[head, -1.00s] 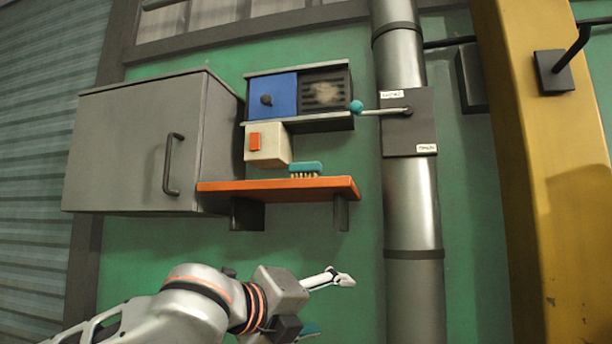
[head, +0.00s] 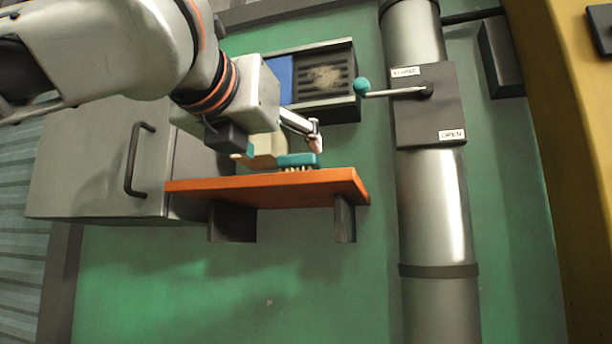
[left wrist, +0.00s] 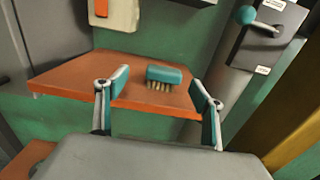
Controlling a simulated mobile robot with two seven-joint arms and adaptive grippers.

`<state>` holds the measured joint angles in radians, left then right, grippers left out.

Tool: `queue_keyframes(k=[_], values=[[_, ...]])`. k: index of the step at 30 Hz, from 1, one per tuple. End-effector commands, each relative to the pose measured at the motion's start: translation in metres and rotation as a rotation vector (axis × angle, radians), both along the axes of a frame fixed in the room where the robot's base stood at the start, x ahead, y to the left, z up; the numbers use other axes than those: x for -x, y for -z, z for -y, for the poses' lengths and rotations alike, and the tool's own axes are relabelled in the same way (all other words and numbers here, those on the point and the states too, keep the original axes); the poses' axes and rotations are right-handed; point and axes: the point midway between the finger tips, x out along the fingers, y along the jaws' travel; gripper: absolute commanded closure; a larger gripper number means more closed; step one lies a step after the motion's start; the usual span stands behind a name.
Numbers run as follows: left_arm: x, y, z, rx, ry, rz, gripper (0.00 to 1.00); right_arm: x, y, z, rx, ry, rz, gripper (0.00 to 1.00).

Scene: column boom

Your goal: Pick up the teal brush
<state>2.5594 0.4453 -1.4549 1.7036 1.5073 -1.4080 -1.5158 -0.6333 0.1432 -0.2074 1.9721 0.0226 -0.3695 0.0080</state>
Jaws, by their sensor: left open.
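The teal brush (head: 298,160) lies bristles down on the orange shelf (head: 240,190). In the left wrist view the brush (left wrist: 166,75) shows beyond and between the open fingers of my left gripper (left wrist: 160,92), with the shelf (left wrist: 75,80) under it. In the head view my left gripper (head: 312,140) is just above the brush and the shelf, coming in from the left. It is open and empty. My right gripper is not in view.
A grey cabinet (head: 95,170) with a handle stands left of the shelf. A vent unit (head: 328,75) is above it. A teal-knobbed lever (head: 395,92) on a grey pipe (head: 435,210) is to the right. A cream box (head: 268,148) sits behind my gripper.

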Motion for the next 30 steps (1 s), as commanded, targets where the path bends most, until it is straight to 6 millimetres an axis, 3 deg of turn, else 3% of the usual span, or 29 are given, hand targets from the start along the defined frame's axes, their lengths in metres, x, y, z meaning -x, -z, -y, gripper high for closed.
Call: queue_keyframes(k=[9, 19, 28, 29, 30], values=[[-0.027, 0.0, 0.011, 0.0, 0.0, 0.0, 0.32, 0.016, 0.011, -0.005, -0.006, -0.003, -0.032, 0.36], [-0.065, 0.0, 0.031, 0.001, 0.0, 0.001, 0.32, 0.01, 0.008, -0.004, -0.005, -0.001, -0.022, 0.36], [-0.07, 0.001, 0.032, 0.001, 0.001, 0.002, 0.32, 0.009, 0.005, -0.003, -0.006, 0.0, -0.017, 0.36], [-0.07, 0.001, 0.032, 0.001, 0.001, 0.002, 0.35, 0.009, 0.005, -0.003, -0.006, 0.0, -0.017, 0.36], [-0.07, 0.001, 0.032, 0.001, 0.001, 0.002, 0.45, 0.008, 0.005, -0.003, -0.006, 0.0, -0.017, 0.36]])
